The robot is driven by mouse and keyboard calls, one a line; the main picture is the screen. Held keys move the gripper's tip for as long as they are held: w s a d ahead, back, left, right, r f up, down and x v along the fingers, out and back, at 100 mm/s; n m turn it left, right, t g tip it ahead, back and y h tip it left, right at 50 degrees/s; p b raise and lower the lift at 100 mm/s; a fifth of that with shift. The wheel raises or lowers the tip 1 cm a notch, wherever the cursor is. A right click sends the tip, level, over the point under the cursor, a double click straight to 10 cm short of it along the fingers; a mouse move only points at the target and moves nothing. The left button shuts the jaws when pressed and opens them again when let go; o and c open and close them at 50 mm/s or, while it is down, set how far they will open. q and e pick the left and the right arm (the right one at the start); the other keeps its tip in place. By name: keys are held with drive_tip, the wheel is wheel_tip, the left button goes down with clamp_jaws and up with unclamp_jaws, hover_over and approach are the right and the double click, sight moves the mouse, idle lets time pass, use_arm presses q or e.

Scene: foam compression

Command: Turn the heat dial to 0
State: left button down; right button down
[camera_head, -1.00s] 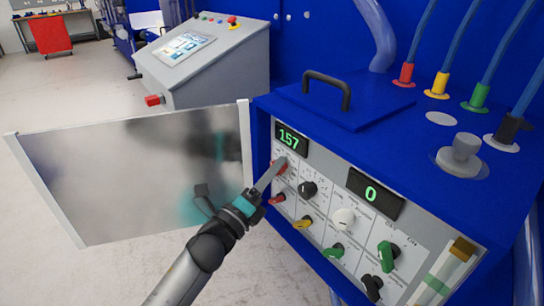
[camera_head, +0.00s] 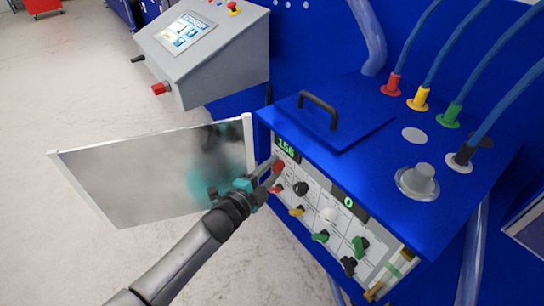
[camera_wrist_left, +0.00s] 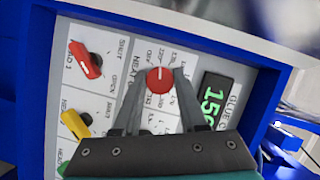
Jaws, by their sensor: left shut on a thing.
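The heat dial (camera_wrist_left: 160,79) is a round red knob with a pale mark, on the white front panel of the blue machine. It also shows in the head view (camera_head: 279,166), at the panel's upper left. My left gripper (camera_head: 274,169) reaches it from the left and is shut on it. In the left wrist view the two fingers (camera_wrist_left: 158,90) lie on either side of the dial. The green display (camera_head: 287,147) above it reads about 156 and shows partly in the left wrist view (camera_wrist_left: 213,100). My right gripper is not in view.
A second red knob (camera_head: 277,189), a yellow knob (camera_head: 296,212), a black knob (camera_head: 300,188) and other knobs sit close by on the panel. A second display (camera_head: 348,204) reads 0. An open, clear door (camera_head: 140,178) stands left of the machine, behind my arm.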

use_arm(q)
drive_tip(key=n+p, duration=0.1)
drive_tip(key=n+g+p, duration=0.1)
drive_tip(key=p, duration=0.1)
drive_tip(key=shift+w+r+n+g, duration=0.1)
drive_tip(key=shift+r+n+g, duration=0.15)
drive_tip(key=shift+n+g, duration=0.05)
drive_tip(key=shift+f+n+g+p, duration=0.1)
drive_tip(key=shift+n+g+p, duration=0.3)
drive_tip(key=shift+n+p, duration=0.7)
drive_tip(key=shift+c, duration=2.2)
unclamp_jaws()
